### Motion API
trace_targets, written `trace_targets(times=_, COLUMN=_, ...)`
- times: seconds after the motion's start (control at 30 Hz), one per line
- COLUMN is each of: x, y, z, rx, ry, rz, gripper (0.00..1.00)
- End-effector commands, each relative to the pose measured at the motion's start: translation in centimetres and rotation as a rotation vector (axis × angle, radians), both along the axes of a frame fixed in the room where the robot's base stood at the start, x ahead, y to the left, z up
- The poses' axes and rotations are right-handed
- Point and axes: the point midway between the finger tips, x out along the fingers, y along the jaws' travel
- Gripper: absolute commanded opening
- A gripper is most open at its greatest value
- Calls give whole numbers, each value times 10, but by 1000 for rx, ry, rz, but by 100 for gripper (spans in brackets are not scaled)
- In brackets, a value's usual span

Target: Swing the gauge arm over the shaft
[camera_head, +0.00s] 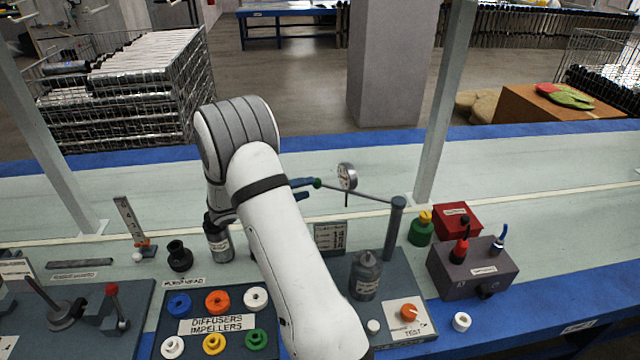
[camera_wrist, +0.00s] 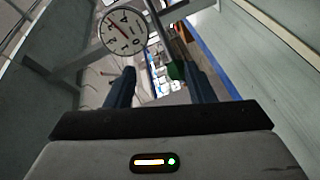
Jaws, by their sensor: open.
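The gauge arm (camera_head: 372,195) is a thin grey rod reaching left from a dark upright post (camera_head: 397,228), with a round dial gauge (camera_head: 347,177) on it and a green tip (camera_head: 317,183). My gripper (camera_head: 307,188) is open, its blue fingers close to the green tip. I cannot tell whether they touch it. In the wrist view the dial (camera_wrist: 123,30) is large at upper left, ahead of my open fingers (camera_wrist: 162,75). A grey bottle-shaped unit (camera_head: 366,275) stands on the same base plate (camera_head: 388,258). I cannot tell which part is the shaft.
A tray of coloured rings (camera_head: 216,326) lies front left. A left plate (camera_head: 85,340) carries a lever fixture. The belt behind is clear.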

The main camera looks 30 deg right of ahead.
Motion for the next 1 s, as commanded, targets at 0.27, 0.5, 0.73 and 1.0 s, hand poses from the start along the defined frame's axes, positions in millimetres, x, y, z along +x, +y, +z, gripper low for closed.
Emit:
trace_targets(times=0.27, x=25, y=-10, z=-21, rx=-106, ry=-58, rz=67, gripper=49)
trace_targets(times=0.5, x=23, y=-47, z=-20, rx=-105, ry=-59, rz=65, gripper=49)
trace_targets(times=0.73, x=22, y=-76, z=-20, rx=-104, ry=-59, rz=65, gripper=49)
trace_targets(times=1.0, x=22, y=-82, z=-21, rx=-104, ry=-58, rz=67, gripper=49)
